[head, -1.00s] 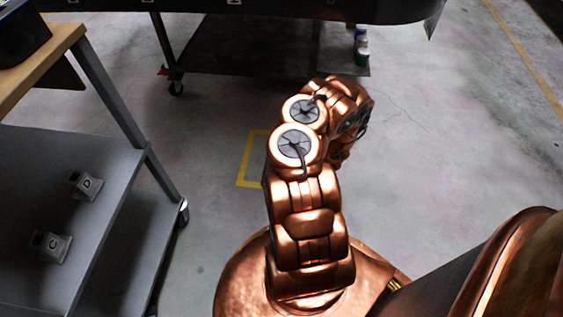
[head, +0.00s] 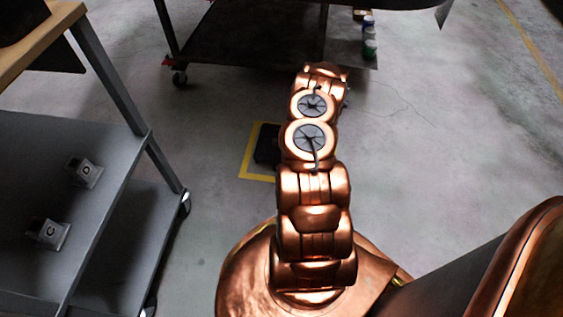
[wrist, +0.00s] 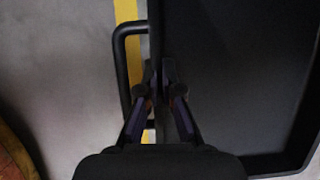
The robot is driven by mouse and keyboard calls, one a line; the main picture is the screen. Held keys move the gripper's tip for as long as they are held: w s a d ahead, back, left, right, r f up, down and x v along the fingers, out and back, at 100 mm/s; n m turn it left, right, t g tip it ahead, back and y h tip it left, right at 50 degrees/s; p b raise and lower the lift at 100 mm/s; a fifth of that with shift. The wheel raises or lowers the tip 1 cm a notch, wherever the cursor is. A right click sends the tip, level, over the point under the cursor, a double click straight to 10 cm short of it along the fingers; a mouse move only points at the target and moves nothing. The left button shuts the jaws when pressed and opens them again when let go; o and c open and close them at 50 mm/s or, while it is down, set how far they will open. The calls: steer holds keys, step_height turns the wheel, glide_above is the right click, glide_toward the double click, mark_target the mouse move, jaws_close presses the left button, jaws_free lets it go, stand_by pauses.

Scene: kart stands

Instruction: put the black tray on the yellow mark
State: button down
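The black tray (wrist: 240,75) fills the right of the wrist view, with a looped handle (wrist: 118,75) on its left side. My gripper (wrist: 160,72) has its two fingers close together on either side of the tray's near wall, pinching it. In the head view part of the tray (head: 266,145) shows left of my arm, over the inside of the yellow mark (head: 243,168). My arm hides the rest of the tray, the gripper and the mark's right part. I cannot tell whether the tray touches the floor.
A grey shelf cart (head: 60,150) with small blocks lettered D (head: 86,172) and C (head: 48,233) stands at left. A dark wheeled table (head: 250,45) stands at the back, with small bottles (head: 369,40) at its right end. The floor at right is clear.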

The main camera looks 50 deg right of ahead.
steer(key=shift+w+d+f+b, duration=0.15)
steer(key=shift+w+d, duration=0.1)
steer(key=shift+w, duration=0.45)
steer(key=shift+w+d+b, duration=0.15)
steer(key=shift+w+d, duration=0.05)
steer(key=shift+w, duration=0.5)
steer(key=shift+w+d+f+b, duration=0.15)
steer(key=shift+w+d, duration=0.1)
steer(key=shift+w, duration=0.45)
steer(key=shift+f+b, duration=0.85)
steer(key=shift+f, duration=0.75)
steer(key=shift+f, duration=0.15)
steer(key=c, duration=1.3)
jaws_free()
steer(key=p+v, duration=0.4)
steer(key=v, duration=0.8)
steer(key=shift+p, duration=0.3)
